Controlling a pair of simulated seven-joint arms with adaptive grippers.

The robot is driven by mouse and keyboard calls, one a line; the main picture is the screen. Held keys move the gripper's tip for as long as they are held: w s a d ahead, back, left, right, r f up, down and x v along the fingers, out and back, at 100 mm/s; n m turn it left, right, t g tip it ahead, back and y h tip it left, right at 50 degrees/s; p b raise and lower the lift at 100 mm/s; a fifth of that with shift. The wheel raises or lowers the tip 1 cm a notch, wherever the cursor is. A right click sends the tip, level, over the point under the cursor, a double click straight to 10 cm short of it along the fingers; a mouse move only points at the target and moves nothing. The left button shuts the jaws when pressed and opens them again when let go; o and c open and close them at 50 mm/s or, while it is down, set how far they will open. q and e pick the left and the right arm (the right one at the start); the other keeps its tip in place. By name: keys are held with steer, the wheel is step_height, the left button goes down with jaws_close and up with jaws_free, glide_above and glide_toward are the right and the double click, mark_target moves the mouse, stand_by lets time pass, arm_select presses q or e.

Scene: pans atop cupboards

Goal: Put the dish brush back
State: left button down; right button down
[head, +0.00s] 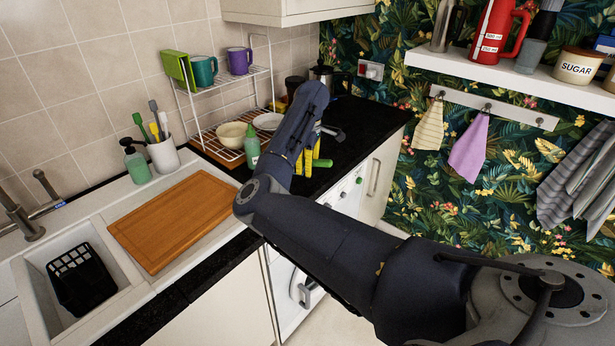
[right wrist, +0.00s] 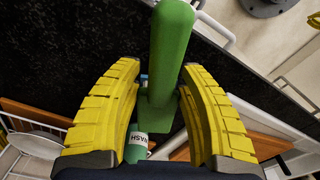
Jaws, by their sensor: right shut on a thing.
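My right gripper (head: 306,160) is over the dark counter, in front of the wire dish rack. In the right wrist view, its yellow fingers (right wrist: 160,75) are shut on the green dish brush (right wrist: 172,48). A thick green part of the brush stands out beyond the fingertips. In the head view, only a green end of the brush (head: 322,163) shows beside the fingers; my arm hides much of the gripper. A white utensil cup (head: 164,156) with several brush-like tools stands left of the rack. My left gripper is not in view.
A green wash bottle (head: 252,147) stands close left of the gripper. The wire rack (head: 222,125) holds mugs and bowls. A soap dispenser (head: 135,163) stands beside the cup. A wooden board (head: 172,222) lies by the sink, which holds a black basket (head: 80,277).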

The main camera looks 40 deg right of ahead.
mark_target(307, 183)
steer(key=shift+f, duration=2.1)
steer(key=shift+f, duration=0.1)
steer(key=c, duration=0.8)
jaws_free()
steer(key=shift+o, duration=0.2)
steer(key=r, duration=1.2)
steer(key=shift+s+d+r, duration=0.1)
steer(key=shift+s+d, duration=0.1)
